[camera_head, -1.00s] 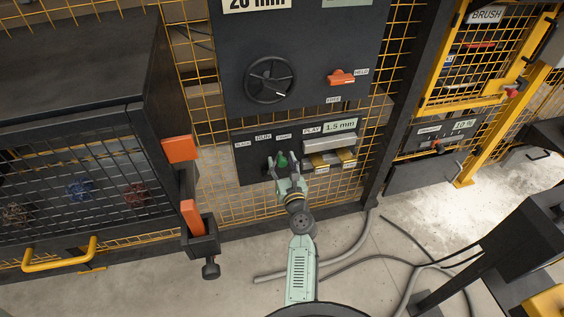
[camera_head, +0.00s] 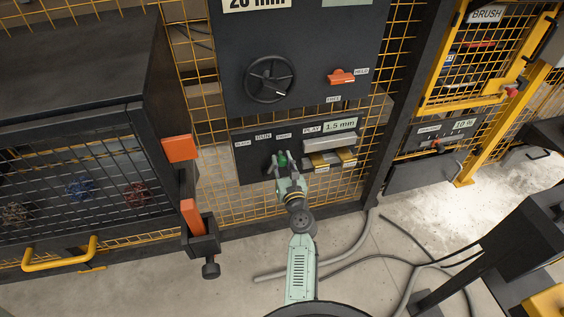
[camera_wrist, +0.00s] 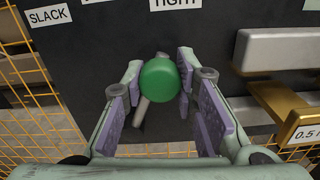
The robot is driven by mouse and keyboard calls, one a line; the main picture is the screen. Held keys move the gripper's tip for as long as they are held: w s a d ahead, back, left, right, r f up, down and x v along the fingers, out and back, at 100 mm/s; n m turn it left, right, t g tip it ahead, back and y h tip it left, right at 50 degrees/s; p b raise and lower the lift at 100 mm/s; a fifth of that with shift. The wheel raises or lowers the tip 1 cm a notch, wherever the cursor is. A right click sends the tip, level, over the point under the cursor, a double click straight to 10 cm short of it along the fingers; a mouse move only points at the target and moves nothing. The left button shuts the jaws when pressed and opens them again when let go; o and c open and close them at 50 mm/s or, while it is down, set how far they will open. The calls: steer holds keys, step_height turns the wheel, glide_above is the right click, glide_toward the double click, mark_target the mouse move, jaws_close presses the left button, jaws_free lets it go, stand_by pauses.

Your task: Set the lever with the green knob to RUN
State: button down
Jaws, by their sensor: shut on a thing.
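The green knob (camera_wrist: 160,80) sits between the two fingers of my gripper (camera_head: 283,163), which is shut on it from both sides. The knob's grey lever shaft (camera_wrist: 140,113) runs down and left from the knob, so the lever leans right. The knob is just below the TIGHT label (camera_wrist: 176,3) in the wrist view. The RUN label (camera_head: 263,137) is between SLACK (camera_head: 242,143) and TIGHT (camera_head: 284,135) in the head view. In that view my fingers partly hide the knob (camera_head: 282,160).
Right of the lever are a grey bar (camera_head: 329,143) and brass blocks (camera_head: 330,158) under the PLAY 1.5 mm label. A black handwheel (camera_head: 269,80) and an orange lever (camera_head: 341,77) are on the panel above. Hoses lie on the floor.

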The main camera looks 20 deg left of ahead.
stand_by(0.4)
steer(key=shift+s+a+r+n, duration=0.2)
steer(key=shift+a+n, duration=0.1)
steer(key=shift+n, duration=0.1)
steer(key=a+n, duration=0.1)
steer(key=s+a+n, duration=0.1)
steer(key=s+a+n+p, duration=0.1)
steer(key=n, duration=0.1)
steer(key=shift+s+a+r, duration=0.1)
steer(key=shift+r, duration=0.2)
steer(key=c, duration=1.3)
jaws_free()
steer(key=v, duration=0.7)
steer(key=shift+s+d, duration=0.2)
